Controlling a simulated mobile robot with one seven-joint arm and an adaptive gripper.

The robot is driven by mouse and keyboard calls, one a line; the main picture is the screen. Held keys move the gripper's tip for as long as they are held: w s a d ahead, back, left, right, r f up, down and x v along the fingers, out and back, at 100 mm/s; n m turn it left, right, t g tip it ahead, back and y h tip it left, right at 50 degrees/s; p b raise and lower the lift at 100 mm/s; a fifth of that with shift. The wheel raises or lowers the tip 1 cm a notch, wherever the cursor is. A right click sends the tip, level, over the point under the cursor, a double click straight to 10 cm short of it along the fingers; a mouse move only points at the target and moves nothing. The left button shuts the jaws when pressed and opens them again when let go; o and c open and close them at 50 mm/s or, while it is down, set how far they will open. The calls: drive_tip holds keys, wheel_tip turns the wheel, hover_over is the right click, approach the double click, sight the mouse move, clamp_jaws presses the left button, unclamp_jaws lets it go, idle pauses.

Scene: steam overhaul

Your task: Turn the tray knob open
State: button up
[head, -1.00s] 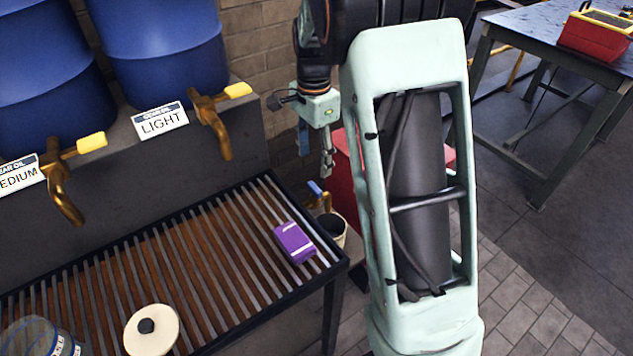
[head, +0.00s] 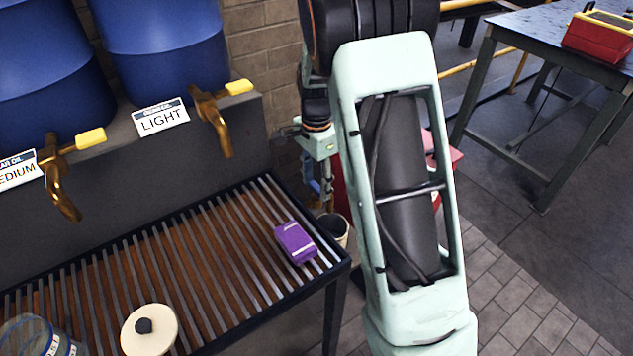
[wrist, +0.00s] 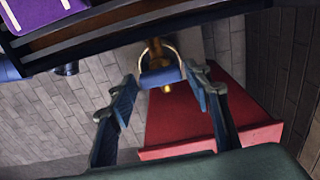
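The tray knob is a blue handle on a brass tap at the right end of the slatted tray (head: 345,265). In the wrist view the blue knob (wrist: 161,77) lies ahead of my gripper (wrist: 160,80), between the lines of its two spread fingers, with brass around and behind it. My gripper is open and empty; I cannot tell whether either finger touches the knob. In the head view my gripper (head: 325,180) is beside the tap, partly hidden by my arm, and only a bit of the blue knob (head: 314,186) shows.
A bucket (head: 341,238) stands below the tap. A red box (wrist: 190,118) is close behind it. A purple pack (head: 294,243) and a cream lid (head: 150,332) lie on the tray. Brass taps with yellow handles (head: 239,87) sit above. Open floor lies to the right.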

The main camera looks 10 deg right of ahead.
drive_tip(key=c, duration=0.8)
drive_tip(key=shift+n, duration=0.3)
drive_tip(key=n, duration=0.3)
drive_tip(key=shift+n+p, duration=0.3)
drive_tip(key=shift+p, duration=0.1)
drive_tip(key=n, duration=0.4)
drive_tip(key=shift+p, duration=0.35)
drive_tip(key=n, duration=0.5)
drive_tip(key=shift+r+p, duration=0.1)
drive_tip(key=shift+p, duration=0.2)
drive_tip(key=shift+n+p, duration=0.3)
drive_tip(key=shift+n, duration=1.6)
